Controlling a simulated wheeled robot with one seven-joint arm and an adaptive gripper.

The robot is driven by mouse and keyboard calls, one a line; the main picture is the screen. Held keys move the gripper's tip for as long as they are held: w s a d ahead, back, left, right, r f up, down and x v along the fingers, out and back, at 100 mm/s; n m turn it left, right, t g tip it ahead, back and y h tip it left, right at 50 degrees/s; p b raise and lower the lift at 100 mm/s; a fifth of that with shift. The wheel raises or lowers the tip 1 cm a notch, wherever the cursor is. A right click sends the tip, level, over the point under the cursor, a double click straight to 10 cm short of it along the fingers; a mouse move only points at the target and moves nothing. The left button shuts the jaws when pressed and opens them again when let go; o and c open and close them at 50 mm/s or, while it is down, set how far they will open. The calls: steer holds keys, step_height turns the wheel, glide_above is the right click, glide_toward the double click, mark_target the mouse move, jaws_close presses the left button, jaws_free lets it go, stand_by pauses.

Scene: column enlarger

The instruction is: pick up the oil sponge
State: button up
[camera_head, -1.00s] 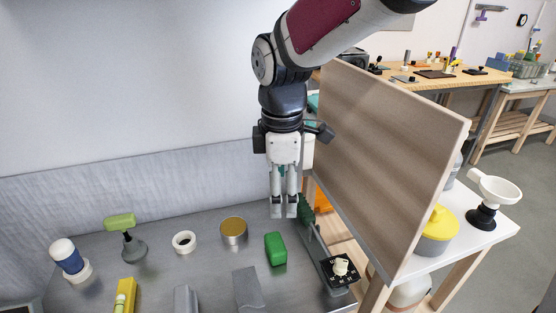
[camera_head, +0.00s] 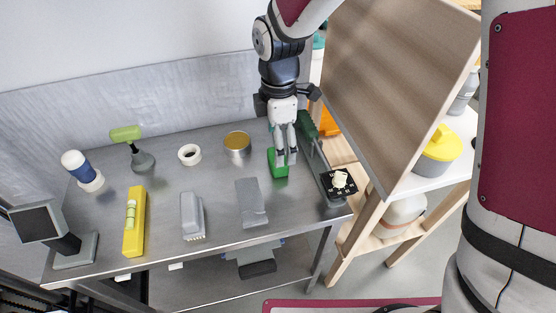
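A green block (camera_head: 278,170), which looks like the oil sponge, lies on the grey metal bench (camera_head: 225,218) near its right side. My gripper (camera_head: 286,162) points down over the block, and its fingers cover part of it in the head view. The two white-grey fingers look close together with a thin gap. I cannot tell whether the fingertips touch the block or stand above it. The block appears to rest on the bench.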

mark_target(279, 172)
steer(key=f, duration=0.5)
steer(key=shift+s, duration=0.25)
steer(key=c, duration=1)
